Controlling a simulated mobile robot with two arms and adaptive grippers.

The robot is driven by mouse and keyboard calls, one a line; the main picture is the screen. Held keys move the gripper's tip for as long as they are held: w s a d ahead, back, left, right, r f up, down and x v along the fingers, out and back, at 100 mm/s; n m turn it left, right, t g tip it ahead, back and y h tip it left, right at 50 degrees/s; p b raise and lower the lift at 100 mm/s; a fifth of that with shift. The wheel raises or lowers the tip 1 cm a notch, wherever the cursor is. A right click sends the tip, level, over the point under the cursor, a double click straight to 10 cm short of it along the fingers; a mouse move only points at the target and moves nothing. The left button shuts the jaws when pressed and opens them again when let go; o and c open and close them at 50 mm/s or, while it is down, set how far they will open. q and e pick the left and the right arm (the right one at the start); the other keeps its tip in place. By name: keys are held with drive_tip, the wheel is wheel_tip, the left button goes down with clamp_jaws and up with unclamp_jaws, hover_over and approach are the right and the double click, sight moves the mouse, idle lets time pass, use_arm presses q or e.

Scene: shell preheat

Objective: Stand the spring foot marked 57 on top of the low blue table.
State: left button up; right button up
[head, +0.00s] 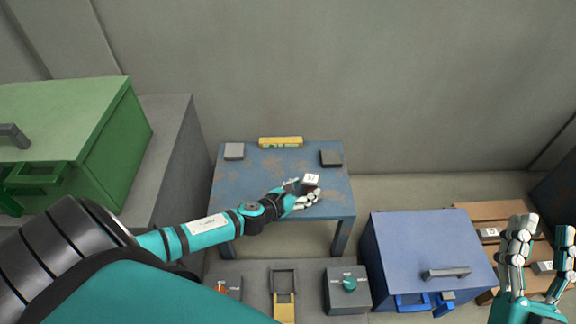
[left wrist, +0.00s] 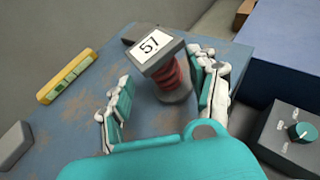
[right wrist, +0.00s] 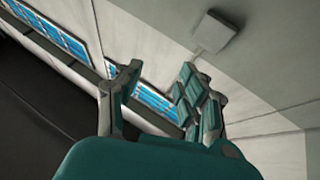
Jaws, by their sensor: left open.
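The spring foot marked 57 (head: 311,179) stands on the low blue table (head: 240,195), near its right front part. In the left wrist view the foot (left wrist: 165,68) shows a white 57 label on its grey top plate, a red coil and a round grey base (left wrist: 176,95) that appears to rest on the tabletop. My left gripper (head: 303,194) is open, with its fingers on either side of the foot; I see no clear grip. My right gripper (head: 540,245) is open and empty, raised at the far right; its spread fingers show in the right wrist view (right wrist: 155,95).
A yellow level-like bar (head: 281,142) and two grey blocks (head: 234,151) (head: 331,158) lie along the table's back. A blue cabinet (head: 425,245) stands right of the table, a green one (head: 75,135) left. Control boxes (head: 347,291) stand in front. A pallet (head: 475,211) holds labelled pieces.

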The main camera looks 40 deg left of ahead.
use_arm(q)
drive_tip(key=d+p+v, duration=0.1)
drive_tip(key=p+v, duration=0.1)
drive_tip(key=v, duration=0.6)
drive_tip(key=s+d+r+n+t+h, duration=0.1)
drive_tip(key=d+r+n+t+h, duration=0.1)
drive_tip(key=d+r+n, duration=1.4)
wheel_tip(320, 180, up, 12)
drive_tip(key=s+n+t+h, duration=0.1)
drive_tip(key=s+n+t, duration=0.1)
drive_tip(key=n, duration=1.7)
drive_tip(key=shift+s+f+t, duration=0.2)
drive_tip(key=shift+s+t, duration=0.2)
drive_tip(key=shift+t, duration=0.1)
use_arm(e)
wheel_tip(320, 180, down, 7)
drive_tip(key=w+g+h, duration=0.1)
drive_tip(key=w+g, duration=0.1)
drive_tip(key=g, duration=0.2)
drive_tip(key=shift+d+g+h, duration=0.25)
drive_tip(key=shift+g+h, duration=0.05)
drive_tip(key=shift+g, duration=0.1)
drive_tip(key=shift+f, duration=0.1)
